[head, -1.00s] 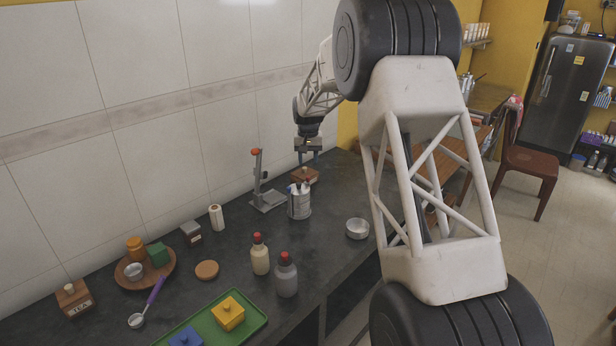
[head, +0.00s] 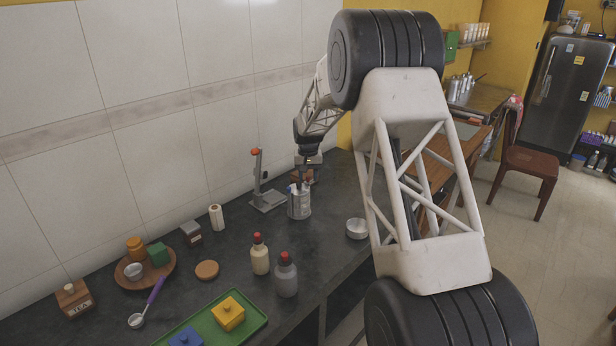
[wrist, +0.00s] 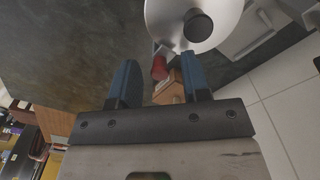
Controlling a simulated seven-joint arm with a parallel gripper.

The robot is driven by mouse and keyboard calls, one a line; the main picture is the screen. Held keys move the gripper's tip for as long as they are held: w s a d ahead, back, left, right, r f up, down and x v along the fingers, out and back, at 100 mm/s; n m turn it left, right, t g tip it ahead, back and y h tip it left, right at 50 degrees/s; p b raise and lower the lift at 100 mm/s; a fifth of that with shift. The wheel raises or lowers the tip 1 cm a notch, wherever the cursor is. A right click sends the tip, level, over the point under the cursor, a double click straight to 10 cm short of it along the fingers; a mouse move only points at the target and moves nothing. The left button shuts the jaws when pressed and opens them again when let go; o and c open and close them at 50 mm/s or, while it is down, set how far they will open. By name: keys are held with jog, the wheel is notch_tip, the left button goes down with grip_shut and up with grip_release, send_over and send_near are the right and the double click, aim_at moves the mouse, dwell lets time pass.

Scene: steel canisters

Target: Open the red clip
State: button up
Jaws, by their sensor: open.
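The steel canister (head: 299,207) stands on the dark counter below my gripper. In the wrist view its pale round lid (wrist: 170,15) with a dark knob (wrist: 198,26) fills the top. The red clip (wrist: 159,68) sticks out at the canister's near side in the wrist view, on a grey fitting. My gripper (wrist: 160,60) is open, its two blue fingers apart, with the red clip showing between them. I cannot tell how far it is from the fingertips. In the head view my gripper (head: 304,182) is low behind the canister, and the clip cannot be made out.
A wooden box (wrist: 169,88) is close behind the clip. A grey stand with an orange top (head: 257,180) is left of the canister. A steel bowl (head: 357,228) is to its right. Two red-capped bottles (head: 260,254) (head: 286,275) are nearer, with a green tray (head: 250,318).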

grip_shut()
jog(key=shift+w+d, duration=0.1)
jog(key=w+d+f+g+y, duration=0.2)
jog(key=w+d+g+y, duration=0.1)
jog(key=w+d, duration=0.2)
jog(key=shift+g+y, duration=0.3)
dwell(0.7)
jog(key=shift+f, duration=0.15)
grip_release()
